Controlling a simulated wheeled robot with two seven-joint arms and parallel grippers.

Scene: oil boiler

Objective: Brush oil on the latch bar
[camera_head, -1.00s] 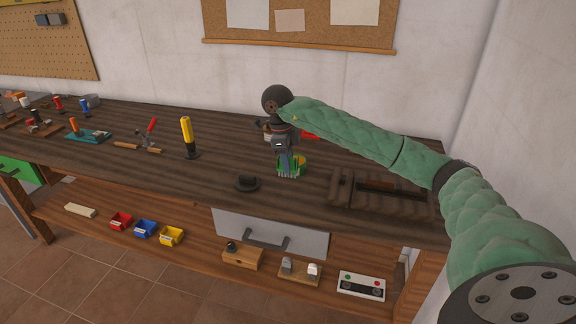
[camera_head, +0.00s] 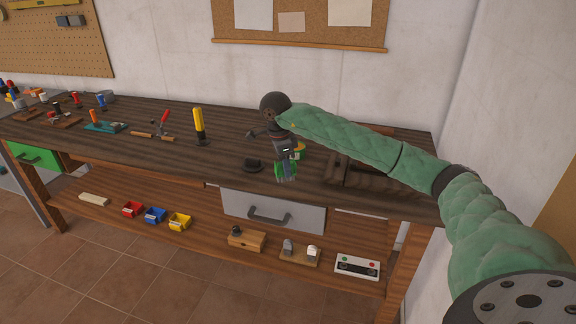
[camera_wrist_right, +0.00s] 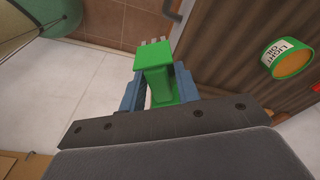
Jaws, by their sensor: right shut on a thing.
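My right gripper (camera_head: 285,164) points down over the front part of the bench and is shut on a green brush (camera_head: 286,174). In the right wrist view, the brush (camera_wrist_right: 160,75) sits between the blue fingers, its pale bristles pointing away from the gripper. An open green can labelled "LIGHT OIL" (camera_wrist_right: 290,60), with yellowish contents, stands apart from the brush. In the head view the can (camera_head: 300,149) is partly hidden behind the gripper. I cannot make out which part is the latch bar. My left gripper is out of view.
A black round-based piece (camera_head: 253,166) stands near the front edge, left of the brush. A dark wooden box-like piece (camera_head: 345,172) lies right, partly behind my arm. A yellow-handled tool (camera_head: 199,124) and several clamps stand left. A grey drawer front (camera_head: 272,212) hangs below.

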